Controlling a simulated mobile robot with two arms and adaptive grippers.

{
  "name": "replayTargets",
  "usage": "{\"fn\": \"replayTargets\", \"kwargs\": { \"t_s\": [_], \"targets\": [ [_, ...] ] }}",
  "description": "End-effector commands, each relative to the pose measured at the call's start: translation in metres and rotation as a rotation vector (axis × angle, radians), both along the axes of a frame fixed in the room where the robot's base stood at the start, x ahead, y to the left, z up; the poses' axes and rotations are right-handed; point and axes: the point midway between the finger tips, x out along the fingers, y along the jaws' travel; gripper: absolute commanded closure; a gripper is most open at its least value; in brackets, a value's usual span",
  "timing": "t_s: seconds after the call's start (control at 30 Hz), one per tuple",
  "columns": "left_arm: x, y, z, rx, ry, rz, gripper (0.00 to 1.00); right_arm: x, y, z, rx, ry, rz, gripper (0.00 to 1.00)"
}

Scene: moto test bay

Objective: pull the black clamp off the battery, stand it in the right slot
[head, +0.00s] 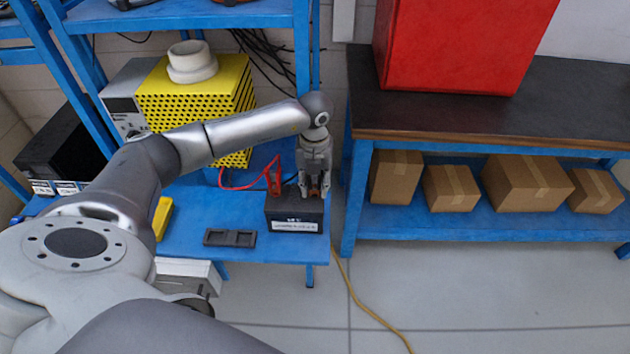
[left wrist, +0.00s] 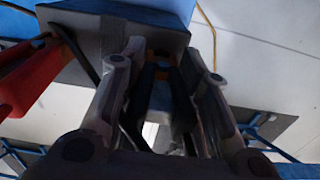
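The black battery (head: 294,222) with a white label stands at the right front of the blue bench. It also shows at the top of the left wrist view (left wrist: 100,22). My left gripper (head: 315,193) points down at its right terminal. In the left wrist view its fingers (left wrist: 163,50) straddle the black clamp (left wrist: 180,95), which is at the battery's edge. Whether the fingers press on the clamp is unclear. A red clamp (head: 273,177) is on the battery's left side. The dark two-slot holder (head: 230,238) lies left of the battery; both slots look empty. My right gripper is out of view.
A red cable (head: 235,187) runs left from the red clamp. A yellow perforated box (head: 200,95) and a grey instrument (head: 122,100) stand behind my left arm. A blue upright (head: 301,60) rises behind the gripper. The second bench (head: 480,115) is to the right, across a gap.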

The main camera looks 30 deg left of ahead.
Motion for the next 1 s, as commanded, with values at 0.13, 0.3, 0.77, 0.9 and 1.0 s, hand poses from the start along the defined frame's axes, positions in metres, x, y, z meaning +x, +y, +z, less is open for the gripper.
{"fn": "replayTargets", "kwargs": {
  "t_s": [0.13,0.3,0.77,0.9,1.0],
  "targets": [
    [0.000,0.000,0.000,0.000,0.000,0.000,0.97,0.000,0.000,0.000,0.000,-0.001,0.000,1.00],
    [0.000,0.000,0.000,0.000,0.000,0.000,1.00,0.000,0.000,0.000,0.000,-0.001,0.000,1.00],
    [0.000,0.000,0.015,0.000,-0.001,0.001,1.00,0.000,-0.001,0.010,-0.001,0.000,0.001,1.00],
    [0.000,0.000,0.020,0.000,-0.001,0.001,1.00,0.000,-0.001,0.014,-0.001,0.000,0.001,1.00],
    [0.000,0.000,0.024,0.000,-0.001,0.001,1.00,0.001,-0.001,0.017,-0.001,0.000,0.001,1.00]
  ]
}}
